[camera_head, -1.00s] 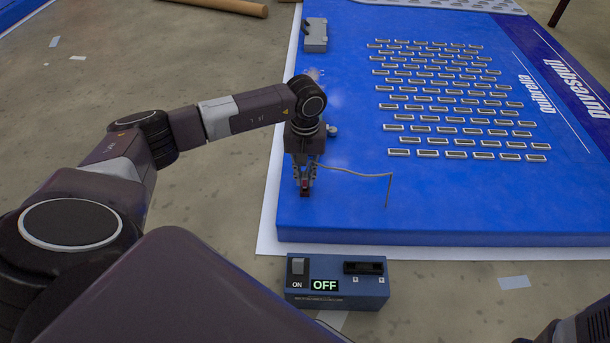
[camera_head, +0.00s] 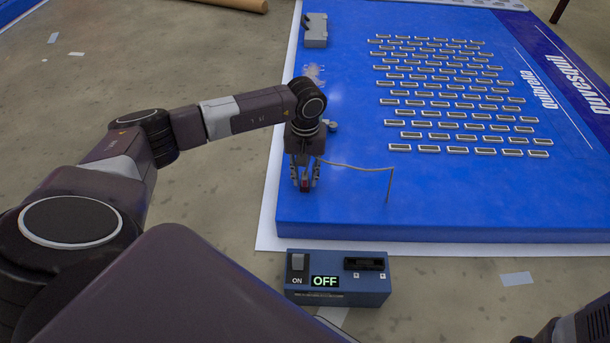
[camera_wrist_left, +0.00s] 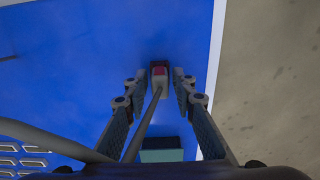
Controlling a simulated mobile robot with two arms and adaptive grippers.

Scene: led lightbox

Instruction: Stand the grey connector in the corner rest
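The grey connector (camera_wrist_left: 159,78), a small block with a red end, shows between the fingertips of my left gripper (camera_wrist_left: 160,82) in the left wrist view, with a gap on each side. The left gripper (camera_head: 305,184) points down over the front left part of the blue panel in the head view, fingers spread around the connector's red end (camera_head: 305,183). I cannot tell whether the connector touches the panel. A cable runs from the connector back between the fingers. I cannot make out the corner rest for sure.
The blue panel (camera_head: 345,205) carries rows of LED modules (camera_head: 455,110) at its right. A grey block (camera_head: 315,30) sits at its far left. A thin wire (camera_head: 360,169) crosses right of the gripper. A blue box reading OFF (camera_head: 338,279) stands in front.

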